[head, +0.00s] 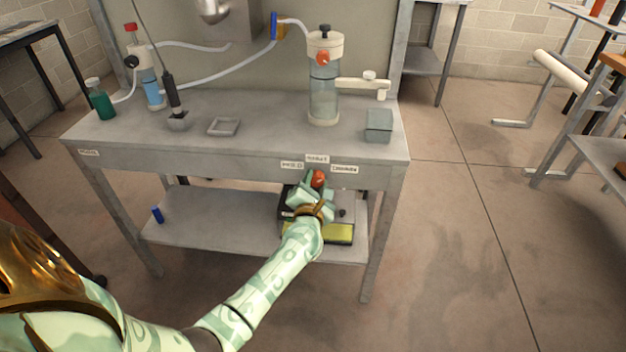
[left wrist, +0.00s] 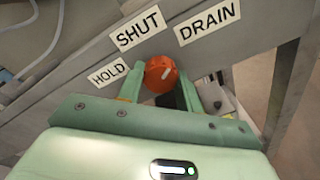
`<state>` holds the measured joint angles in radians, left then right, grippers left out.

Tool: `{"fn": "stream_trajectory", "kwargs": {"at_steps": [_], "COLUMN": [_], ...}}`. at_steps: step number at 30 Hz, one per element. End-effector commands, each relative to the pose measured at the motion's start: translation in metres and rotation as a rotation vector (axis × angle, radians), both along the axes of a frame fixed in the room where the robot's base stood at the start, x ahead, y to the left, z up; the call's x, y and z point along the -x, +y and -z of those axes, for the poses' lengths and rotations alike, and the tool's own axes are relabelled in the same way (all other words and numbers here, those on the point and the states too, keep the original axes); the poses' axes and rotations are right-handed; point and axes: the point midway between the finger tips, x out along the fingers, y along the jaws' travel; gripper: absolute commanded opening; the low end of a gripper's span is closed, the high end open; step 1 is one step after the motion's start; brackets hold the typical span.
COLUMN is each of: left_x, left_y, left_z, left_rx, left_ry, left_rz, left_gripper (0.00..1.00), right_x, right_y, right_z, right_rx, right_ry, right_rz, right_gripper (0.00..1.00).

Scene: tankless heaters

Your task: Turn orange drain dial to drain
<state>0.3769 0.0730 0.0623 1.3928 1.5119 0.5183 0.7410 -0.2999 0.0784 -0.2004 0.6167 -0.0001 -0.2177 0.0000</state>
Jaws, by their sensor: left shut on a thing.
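The orange drain dial (head: 318,178) is on the front edge of the grey workbench, below its labels. In the left wrist view the orange dial (left wrist: 161,73) carries a white mark that points up and slightly right, between the SHUT label (left wrist: 138,29) and the DRAIN label (left wrist: 208,22). The HOLD label (left wrist: 108,72) is to the dial's left. My left gripper (head: 317,187) is at the dial; in the wrist view its green fingers (left wrist: 162,84) stand on either side of it, shut on it. My right gripper is not in view.
The workbench (head: 250,135) bears a clear cylinder (head: 323,95) with an orange knob, a grey block (head: 378,126), a square tray (head: 224,127) and a green bottle (head: 101,103). Below my gripper, a dark box and a yellow item (head: 339,234) are on the lower shelf (head: 200,235).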

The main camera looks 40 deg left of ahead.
Motion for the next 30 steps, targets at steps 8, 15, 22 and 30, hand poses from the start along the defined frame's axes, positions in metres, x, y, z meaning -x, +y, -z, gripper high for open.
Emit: {"fn": "stream_trajectory", "kwargs": {"at_steps": [8, 15, 22, 30], "left_x": [-0.0005, -0.0006, -0.0005, -0.0003], "left_y": [-0.0012, -0.0014, -0.0015, -0.0009], "left_z": [-0.0009, 0.0001, 0.0004, 0.0003], "left_rx": [-0.067, -0.081, -0.082, -0.080], "left_ry": [0.041, 0.049, 0.050, 0.050], "left_rz": [0.003, 0.003, 0.003, 0.001], "left_gripper": [0.12, 0.12, 0.12, 0.57], "right_x": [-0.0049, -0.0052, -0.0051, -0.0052], "right_y": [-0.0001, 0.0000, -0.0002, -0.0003], "right_z": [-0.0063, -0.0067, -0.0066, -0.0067], "right_rx": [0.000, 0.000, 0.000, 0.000], "right_ry": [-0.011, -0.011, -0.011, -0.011], "right_rz": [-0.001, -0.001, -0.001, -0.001], "right_gripper": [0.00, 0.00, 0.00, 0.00]}}
